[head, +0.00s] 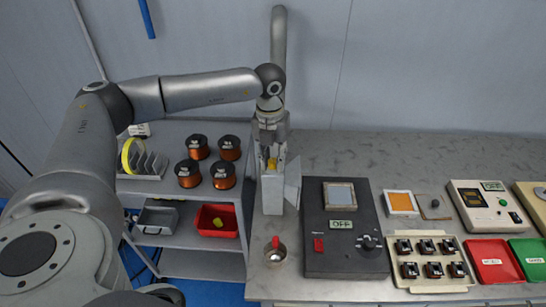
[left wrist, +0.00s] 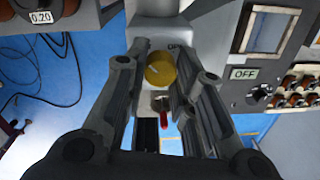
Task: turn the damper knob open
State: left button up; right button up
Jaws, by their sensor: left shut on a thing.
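The yellow damper knob (head: 271,164) is on the front of a grey metal housing (head: 272,195) below a bent duct pipe (head: 279,40). The knob (left wrist: 160,70) also shows in the left wrist view, with a thin pale line across its face. My left gripper (head: 271,150) reaches down to it from above. In the left wrist view the fingers (left wrist: 161,62) stand on both sides of the knob, shut on it. The finger contact is partly hidden in the head view. My right gripper is in neither view.
A dark control box (head: 343,255) with an OFF label stands right of the housing. Copper spools (head: 222,175) and a red bin (head: 217,220) are on the cart at left. The bench behind the box is clear.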

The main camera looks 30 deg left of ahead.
pick_arm(q)
grip_shut()
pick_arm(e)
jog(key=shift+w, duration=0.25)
pick_arm(q)
jog(key=shift+f+m+b, duration=0.15)
jog(key=shift+m+b, duration=0.35)
jog(key=shift+m, duration=0.1)
jog(key=m+b, duration=0.2)
jog(key=m, duration=0.1)
jog(key=m+b, duration=0.2)
jog(key=m, duration=0.1)
jog(key=shift+w+m, duration=0.1)
jog(key=shift+m, duration=0.3)
jog(key=m+b, duration=0.2)
jog(key=m, duration=0.5)
jog(key=m+b, duration=0.1)
jog(key=m, duration=0.1)
jog(key=shift+r+m+g, duration=0.2)
jog(key=shift+m+g, duration=0.1)
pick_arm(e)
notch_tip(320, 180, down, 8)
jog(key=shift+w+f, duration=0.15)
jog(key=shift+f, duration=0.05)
pick_arm(q)
jog(key=shift+b, duration=0.3)
jog(key=shift+m, duration=0.3)
